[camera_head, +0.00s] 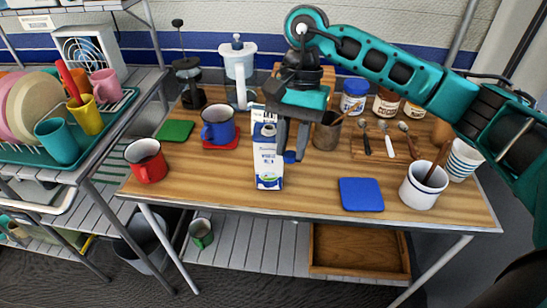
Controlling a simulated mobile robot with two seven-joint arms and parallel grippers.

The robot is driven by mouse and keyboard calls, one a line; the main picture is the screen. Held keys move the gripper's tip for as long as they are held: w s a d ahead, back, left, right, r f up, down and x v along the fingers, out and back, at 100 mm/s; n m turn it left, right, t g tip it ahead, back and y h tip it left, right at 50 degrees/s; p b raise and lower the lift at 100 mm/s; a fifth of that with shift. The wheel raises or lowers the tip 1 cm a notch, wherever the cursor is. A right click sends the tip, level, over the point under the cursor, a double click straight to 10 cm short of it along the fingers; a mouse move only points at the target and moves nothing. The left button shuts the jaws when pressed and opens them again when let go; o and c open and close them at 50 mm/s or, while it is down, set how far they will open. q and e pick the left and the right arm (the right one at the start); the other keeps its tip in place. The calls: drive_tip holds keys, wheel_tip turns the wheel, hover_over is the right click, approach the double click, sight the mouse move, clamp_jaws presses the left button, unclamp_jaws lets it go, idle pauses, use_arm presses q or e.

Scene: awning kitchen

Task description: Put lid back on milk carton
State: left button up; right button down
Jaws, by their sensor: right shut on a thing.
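A white and blue milk carton (268,168) stands upright near the middle of the wooden table (318,185). My right gripper (290,150) comes down from above at the carton's right side, fingers pointing down. It is shut on the small blue lid (290,157), which sits at the fingertips, beside the carton and below its top. A white spout with a dark ring (268,130) shows on the carton's upper front. My left gripper is not in view.
A blue mug (218,127) on a red coaster stands left of the carton. A red mug (146,161) is at the left edge. A blue coaster (361,194) and white crock (422,187) are to the right. Spoons and jars stand behind.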

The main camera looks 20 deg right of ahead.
drive_tip(key=n, duration=0.2)
drive_tip(key=a+f+n+h, duration=0.1)
drive_tip(key=n, duration=0.1)
drive_tip(key=shift+a+f+n, duration=0.1)
drive_tip(key=shift+a+n, duration=0.05)
drive_tip(key=shift+n, duration=0.25)
drive_tip(key=n, duration=0.2)
drive_tip(key=f+n+h, duration=0.1)
drive_tip(key=n, duration=0.1)
drive_tip(key=shift+s+a+g, duration=0.15)
drive_tip(key=shift+a+g, duration=0.15)
drive_tip(key=shift+g, duration=0.1)
drive_tip(key=shift+s, duration=0.1)
